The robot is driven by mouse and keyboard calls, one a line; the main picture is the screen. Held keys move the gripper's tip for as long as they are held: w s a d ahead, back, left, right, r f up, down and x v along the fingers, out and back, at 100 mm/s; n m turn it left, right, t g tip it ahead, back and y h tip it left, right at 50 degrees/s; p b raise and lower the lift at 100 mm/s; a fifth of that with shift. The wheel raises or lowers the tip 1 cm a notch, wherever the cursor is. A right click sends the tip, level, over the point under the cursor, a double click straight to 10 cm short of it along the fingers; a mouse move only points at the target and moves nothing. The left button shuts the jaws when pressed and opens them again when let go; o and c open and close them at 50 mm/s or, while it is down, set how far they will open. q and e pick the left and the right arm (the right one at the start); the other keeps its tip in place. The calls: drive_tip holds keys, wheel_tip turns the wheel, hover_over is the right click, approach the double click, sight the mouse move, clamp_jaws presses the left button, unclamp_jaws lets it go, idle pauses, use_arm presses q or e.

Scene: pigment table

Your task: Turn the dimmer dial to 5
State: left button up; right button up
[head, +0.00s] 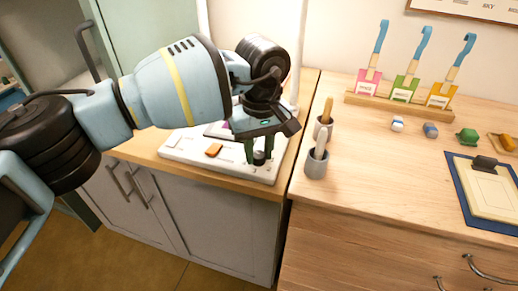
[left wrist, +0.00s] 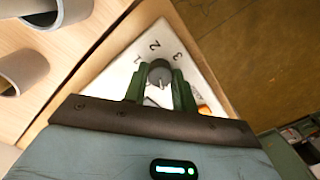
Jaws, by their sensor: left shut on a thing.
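The dimmer dial (head: 259,158) is a dark round knob at the near right corner of a white panel (head: 190,150) on the counter. In the left wrist view the dial (left wrist: 159,70) has a pale line on its near side, and the numerals 1, 2 and 3 are printed around its far side. Other numerals are hidden by my gripper, so I cannot tell the exact setting. My left gripper (head: 259,153) reaches down from above, its green fingers shut on the dial from both sides. My right gripper is in neither view.
An orange switch (head: 214,150) is on the panel. Grey cups (head: 316,165) stand right of it on the wooden drawer top. Farther right are a rack (head: 400,106) of coloured tags, small pigment pieces (head: 431,130) and a clipboard (head: 487,190).

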sight(260, 154)
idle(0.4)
use_arm(q)
drive_tip(key=o, duration=1)
drive_tip(key=shift+d+r, duration=0.1)
drive_tip(key=shift+r, duration=3.85)
